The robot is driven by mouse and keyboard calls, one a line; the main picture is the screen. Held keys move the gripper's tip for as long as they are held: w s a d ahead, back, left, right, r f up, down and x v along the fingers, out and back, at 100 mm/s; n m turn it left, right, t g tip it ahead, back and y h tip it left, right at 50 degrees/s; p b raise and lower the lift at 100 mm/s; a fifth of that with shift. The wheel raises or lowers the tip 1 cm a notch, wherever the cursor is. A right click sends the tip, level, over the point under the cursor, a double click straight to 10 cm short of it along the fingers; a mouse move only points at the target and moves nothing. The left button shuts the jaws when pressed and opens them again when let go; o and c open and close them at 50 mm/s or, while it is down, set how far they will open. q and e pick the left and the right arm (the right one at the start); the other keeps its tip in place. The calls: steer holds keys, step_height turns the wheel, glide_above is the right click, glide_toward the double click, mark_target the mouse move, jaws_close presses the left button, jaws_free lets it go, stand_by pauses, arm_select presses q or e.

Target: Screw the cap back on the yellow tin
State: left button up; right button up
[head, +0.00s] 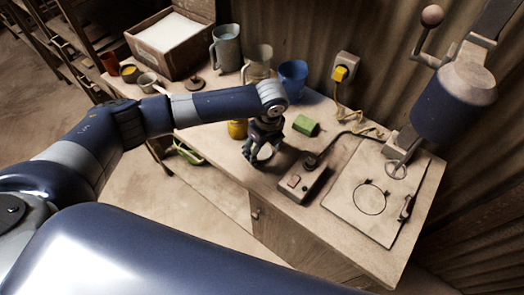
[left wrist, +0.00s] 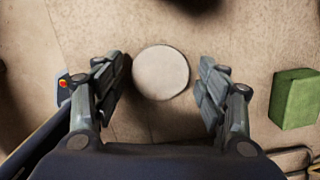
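The yellow tin (head: 237,129) stands on the workbench in the head view, just left of my left gripper (head: 261,152) and partly hidden by the arm. In the left wrist view a pale, flat round disc (left wrist: 161,72) lies between the fingertips of my left gripper (left wrist: 160,85). I cannot tell whether this is the cap or the top of the tin. The fingers are spread, with a gap on both sides of the disc. My right gripper is not in view.
A green block (head: 306,125) and a switch box (head: 303,183) are close by on the bench (head: 283,229). A blue cup (head: 293,77), a grey jug (head: 226,47) and a cardboard box (head: 168,43) stand behind the arm. A press (head: 452,100) stands at the right.

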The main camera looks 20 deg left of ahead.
mark_target(260, 153)
arm_select(q)
steer(key=c, duration=0.4)
steer(key=shift+r, duration=0.1)
steer(key=shift+r, duration=0.2)
steer(key=r, duration=0.1)
steer(key=r+b, duration=0.1)
steer(key=shift+s+r, duration=0.4)
steer(key=s+r+b, duration=0.1)
steer(key=s+b, duration=0.2)
steer(key=s, duration=1.2)
steer(key=shift+d+r, duration=0.35)
steer(key=shift+s, duration=0.1)
